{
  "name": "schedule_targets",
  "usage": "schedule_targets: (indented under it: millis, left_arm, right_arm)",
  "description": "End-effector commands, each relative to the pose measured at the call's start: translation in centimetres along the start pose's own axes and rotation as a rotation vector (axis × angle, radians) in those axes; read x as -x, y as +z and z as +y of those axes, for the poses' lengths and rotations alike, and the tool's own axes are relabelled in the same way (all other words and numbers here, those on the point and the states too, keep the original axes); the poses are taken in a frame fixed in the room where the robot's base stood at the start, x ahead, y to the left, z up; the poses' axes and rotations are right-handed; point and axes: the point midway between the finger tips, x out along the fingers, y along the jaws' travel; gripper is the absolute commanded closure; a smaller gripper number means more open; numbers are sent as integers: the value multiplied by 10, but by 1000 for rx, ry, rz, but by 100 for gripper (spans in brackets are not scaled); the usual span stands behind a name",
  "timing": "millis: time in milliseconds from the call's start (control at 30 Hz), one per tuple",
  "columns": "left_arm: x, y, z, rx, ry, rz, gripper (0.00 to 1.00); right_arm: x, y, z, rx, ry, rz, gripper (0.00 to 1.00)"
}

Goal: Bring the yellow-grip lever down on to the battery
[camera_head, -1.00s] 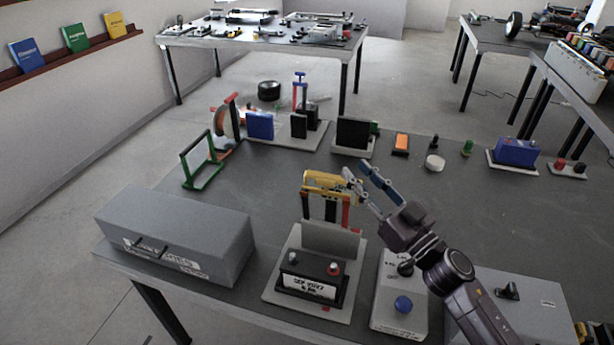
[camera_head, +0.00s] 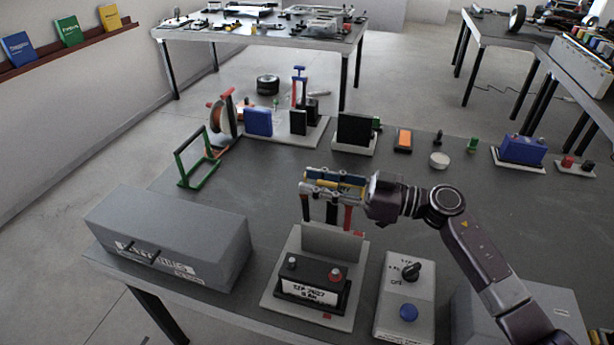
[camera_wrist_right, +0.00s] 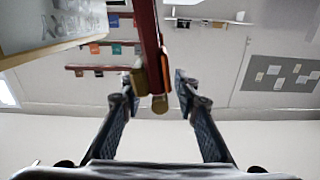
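The lever stands raised behind the battery, on red and dark uprights. Its yellow grip (camera_head: 328,184) shows in the head view between the fingers of my right gripper (camera_head: 333,181). The battery (camera_head: 312,286) is dark with a white label and a red and a grey terminal, and sits on a pale base plate (camera_head: 349,309). In the right wrist view the fingers of my right gripper (camera_wrist_right: 157,86) are apart, on either side of the yellow grip (camera_wrist_right: 159,103) and a dark red bar. A gap shows on the right finger's side. My left gripper is not in view.
A grey toolbox (camera_head: 170,238) stands left of the battery base. A switch box (camera_head: 405,300) with a black knob and blue button stands to its right. A green frame (camera_head: 202,160) and several parts stand along the table's back. The table middle is mostly clear.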

Motion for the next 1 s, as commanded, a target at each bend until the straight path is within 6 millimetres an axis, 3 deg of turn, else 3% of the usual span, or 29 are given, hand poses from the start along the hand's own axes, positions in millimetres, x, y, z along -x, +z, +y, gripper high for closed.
schedule_targets:
  millis: [200, 467, 767, 1000]
  left_arm:
    - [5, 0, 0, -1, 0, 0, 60]
    - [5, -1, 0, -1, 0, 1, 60]
    - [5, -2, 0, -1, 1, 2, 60]
    - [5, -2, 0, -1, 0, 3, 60]
  right_arm:
    - [-20, 0, 0, -1, 0, 0, 71]
    - [-21, 1, 0, 0, 1, 0, 71]
    - [-21, 0, 0, 0, 1, 0, 100]
    - [-21, 0, 0, 0, 2, 1, 100]
